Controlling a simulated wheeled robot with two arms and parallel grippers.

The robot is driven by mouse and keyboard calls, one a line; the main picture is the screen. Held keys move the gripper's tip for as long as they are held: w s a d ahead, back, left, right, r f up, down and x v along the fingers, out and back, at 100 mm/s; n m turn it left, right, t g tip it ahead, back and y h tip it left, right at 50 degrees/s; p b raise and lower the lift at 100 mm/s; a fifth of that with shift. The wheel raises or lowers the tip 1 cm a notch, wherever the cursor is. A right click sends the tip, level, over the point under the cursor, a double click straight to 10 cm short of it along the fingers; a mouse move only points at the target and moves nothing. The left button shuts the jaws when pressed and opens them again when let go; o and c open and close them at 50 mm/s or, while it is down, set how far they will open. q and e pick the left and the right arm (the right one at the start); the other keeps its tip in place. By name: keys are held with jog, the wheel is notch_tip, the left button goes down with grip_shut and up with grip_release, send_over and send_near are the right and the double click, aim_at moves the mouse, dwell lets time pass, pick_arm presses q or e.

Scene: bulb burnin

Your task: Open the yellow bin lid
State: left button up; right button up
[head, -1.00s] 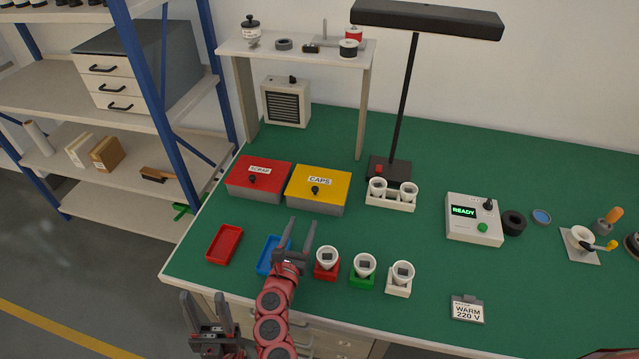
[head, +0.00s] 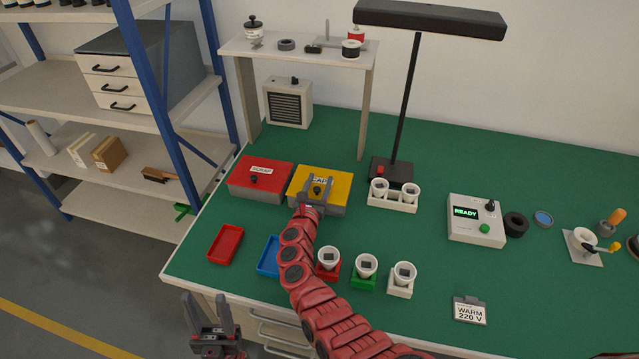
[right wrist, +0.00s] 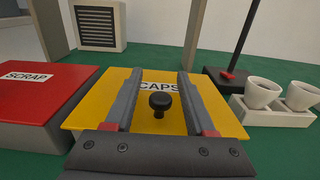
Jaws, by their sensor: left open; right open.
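The yellow bin lid (head: 338,180) lies flat and closed on its grey bin, marked CAPS, with a black knob (head: 317,190) on top. In the right wrist view the yellow lid (right wrist: 95,108) and its black knob (right wrist: 160,102) show between my fingers. My right gripper (head: 317,184) is open over the lid, its fingers on either side of the knob. I cannot tell if they touch it; gaps show on both sides in the right wrist view. My left gripper (head: 208,312) is open and empty, low in front of the table's near left edge.
The red SCRAP bin (head: 270,172) stands just left of the yellow one. A white holder (head: 392,206) with two white cups and a lamp (head: 390,172) stand to the right. A red tray (head: 226,243), a blue tray (head: 268,262) and several cups lie in front.

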jog(key=shift+w+d, duration=0.1)
jog(key=shift+w, duration=0.05)
grip_shut()
dwell(1.4)
